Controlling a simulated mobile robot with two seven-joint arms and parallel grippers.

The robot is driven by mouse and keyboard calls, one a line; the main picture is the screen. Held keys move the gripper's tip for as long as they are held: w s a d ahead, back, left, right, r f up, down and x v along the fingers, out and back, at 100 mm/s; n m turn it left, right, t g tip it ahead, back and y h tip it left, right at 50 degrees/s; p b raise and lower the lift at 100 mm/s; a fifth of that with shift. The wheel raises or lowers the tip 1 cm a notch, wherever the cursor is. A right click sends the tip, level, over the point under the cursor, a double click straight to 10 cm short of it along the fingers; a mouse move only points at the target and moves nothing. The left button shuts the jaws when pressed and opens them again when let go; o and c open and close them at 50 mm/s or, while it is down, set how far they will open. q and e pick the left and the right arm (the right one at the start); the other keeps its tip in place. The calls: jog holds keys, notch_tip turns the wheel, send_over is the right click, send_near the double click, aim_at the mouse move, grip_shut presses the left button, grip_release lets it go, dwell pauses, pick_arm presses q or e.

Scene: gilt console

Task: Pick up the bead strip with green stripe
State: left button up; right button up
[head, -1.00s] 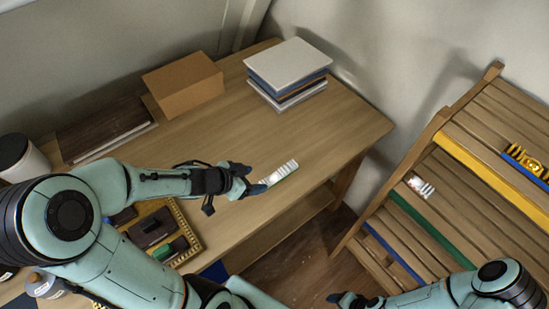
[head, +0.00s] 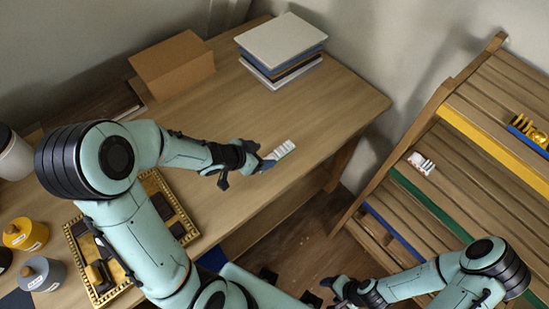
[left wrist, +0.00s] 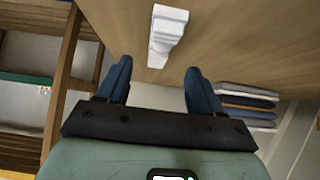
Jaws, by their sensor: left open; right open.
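A white ridged strip (head: 283,150) with a faint greenish edge lies on the wooden table near its front edge. It is likely the bead strip; a clear green stripe is hard to make out. My left gripper (head: 262,163) is open at the strip's near left end in the head view. In the left wrist view, the white strip (left wrist: 166,36) lies just beyond the open left fingers (left wrist: 158,72), roughly in line with the gap between them and not held. My right gripper (head: 338,293) is open and empty, low in the head view, away from the table.
A cardboard box (head: 172,62) and a stack of books (head: 282,50) stand at the back. A gilt-edged tray (head: 82,240) with dark pieces and several jars (head: 25,233) are at left. A slatted shelf (head: 470,185) with coloured strips stands right. Table right of the strip is clear.

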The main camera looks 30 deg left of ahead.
aim_at(275, 154)
pick_arm(q)
jog(key=b+x, duration=0.1)
jog(key=x, duration=0.3)
jog(key=shift+w+d+b, duration=0.1)
jog(key=shift+w+b, duration=0.05)
jog(key=shift+b, duration=0.25)
jog(key=shift+w+d+f, duration=0.2)
jog(key=shift+w+f, duration=0.1)
jog(key=shift+f, duration=0.15)
jog(key=shift+w, duration=0.3)
pick_arm(e)
jog(key=f, duration=0.1)
jog(key=s+f, duration=0.1)
jog(key=shift+f, duration=0.35)
pick_arm(q)
jog(key=c, duration=1.1)
pick_arm(e)
jog(key=shift+s, duration=0.1)
